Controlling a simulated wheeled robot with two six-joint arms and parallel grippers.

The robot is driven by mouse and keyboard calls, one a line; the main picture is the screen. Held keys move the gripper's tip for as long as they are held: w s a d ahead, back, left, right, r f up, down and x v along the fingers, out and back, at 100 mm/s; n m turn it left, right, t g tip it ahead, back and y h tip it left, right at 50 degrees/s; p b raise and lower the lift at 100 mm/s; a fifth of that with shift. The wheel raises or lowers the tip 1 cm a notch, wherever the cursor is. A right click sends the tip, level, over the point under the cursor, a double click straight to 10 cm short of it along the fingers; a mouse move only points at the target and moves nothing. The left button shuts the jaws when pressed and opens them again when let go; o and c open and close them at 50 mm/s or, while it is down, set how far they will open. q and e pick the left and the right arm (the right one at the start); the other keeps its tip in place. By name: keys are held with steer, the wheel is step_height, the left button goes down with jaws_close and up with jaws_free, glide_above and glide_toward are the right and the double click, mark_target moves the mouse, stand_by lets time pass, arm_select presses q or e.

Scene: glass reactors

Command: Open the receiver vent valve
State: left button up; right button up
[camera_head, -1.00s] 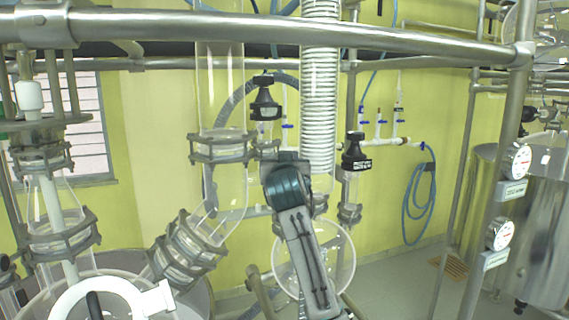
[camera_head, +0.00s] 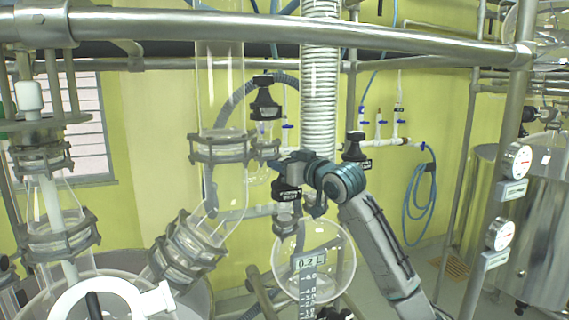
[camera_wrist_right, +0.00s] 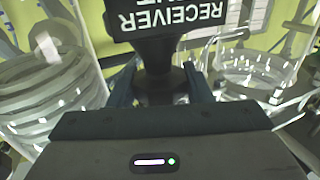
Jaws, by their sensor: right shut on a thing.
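The receiver vent valve is a black knob with a white-lettered label (camera_wrist_right: 170,18); the label reads "RECEIVER" and part of a second word, upside down in the right wrist view. My right gripper (camera_wrist_right: 162,88) has one finger on each side of the black stem below the label and is shut on it. In the head view the black valve (camera_head: 287,190) sits at the tip of my right gripper (camera_head: 290,172), above the round glass receiver (camera_head: 330,262). The fingertips are partly hidden there. My left gripper is not in view.
A steel rail (camera_head: 280,30) crosses above. A coiled condenser (camera_head: 319,90) stands behind my right wrist. Another black valve (camera_head: 265,100) is at upper left, and one more (camera_head: 355,148) is to the right. Glass columns and clamps fill the left side.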

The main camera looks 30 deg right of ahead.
steer(key=o, duration=0.8)
steer(key=shift+c, duration=0.2)
steer(key=shift+h, duration=0.3)
steer(key=m+h, duration=0.2)
steer(key=h, duration=0.1)
steer(key=m+h, duration=0.2)
steer(key=h, duration=0.1)
steer(key=shift+w+a+m+g+h, duration=0.1)
steer(key=shift+a+m+g+h, duration=0.1)
steer(key=shift+m+g+h, duration=1.6)
steer(key=shift+m+h, duration=0.4)
steer(key=shift+h, duration=0.7)
steer(key=shift+d, duration=0.1)
